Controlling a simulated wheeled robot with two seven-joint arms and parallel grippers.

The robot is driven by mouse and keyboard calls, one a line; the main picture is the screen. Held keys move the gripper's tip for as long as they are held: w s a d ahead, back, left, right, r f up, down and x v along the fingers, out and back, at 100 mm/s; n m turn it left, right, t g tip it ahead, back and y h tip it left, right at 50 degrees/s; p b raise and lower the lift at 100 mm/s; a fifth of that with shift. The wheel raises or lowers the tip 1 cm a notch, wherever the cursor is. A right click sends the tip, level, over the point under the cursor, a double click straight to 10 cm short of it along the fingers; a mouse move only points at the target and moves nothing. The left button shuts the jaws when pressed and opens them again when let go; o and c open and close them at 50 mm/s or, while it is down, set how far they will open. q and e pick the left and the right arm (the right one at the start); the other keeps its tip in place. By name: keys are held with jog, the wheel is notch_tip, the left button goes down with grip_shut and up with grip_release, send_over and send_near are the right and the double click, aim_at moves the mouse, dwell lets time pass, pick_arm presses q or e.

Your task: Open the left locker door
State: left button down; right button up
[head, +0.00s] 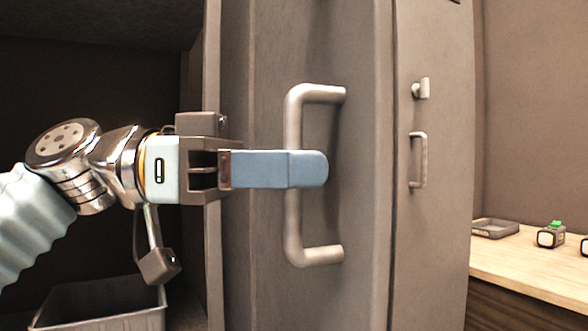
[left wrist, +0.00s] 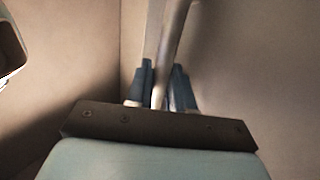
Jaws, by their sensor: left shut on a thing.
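The left locker door (head: 355,200) is grey-brown and stands open at an angle, with the dark inside of the locker showing to its left. Its long D-shaped handle (head: 293,232) is upright on the door face. My left gripper (head: 310,168) reaches in from the left and its blue fingers are shut on the middle of the handle. In the left wrist view the handle (left wrist: 174,35) runs between the two blue fingers (left wrist: 162,85). My right gripper is not in view.
Another locker door (head: 440,240) with a small handle (head: 419,160) and a knob stands to the right. A wooden table (head: 530,265) at the far right bears a grey tray (head: 495,228) and a small device (head: 551,236). A grey bin (head: 105,305) sits at lower left.

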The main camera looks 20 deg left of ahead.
pick_arm(q)
jog(key=shift+s+a+r, duration=0.1)
jog(key=shift+a+r, duration=0.05)
jog(key=shift+a, duration=0.1)
jog(key=c, duration=1.2)
grip_release()
jog(key=shift+d, duration=0.1)
jog(key=shift+o, duration=0.2)
jog(key=p+v, duration=0.2)
jog(key=v, duration=1.2)
jog(key=shift+d, duration=0.1)
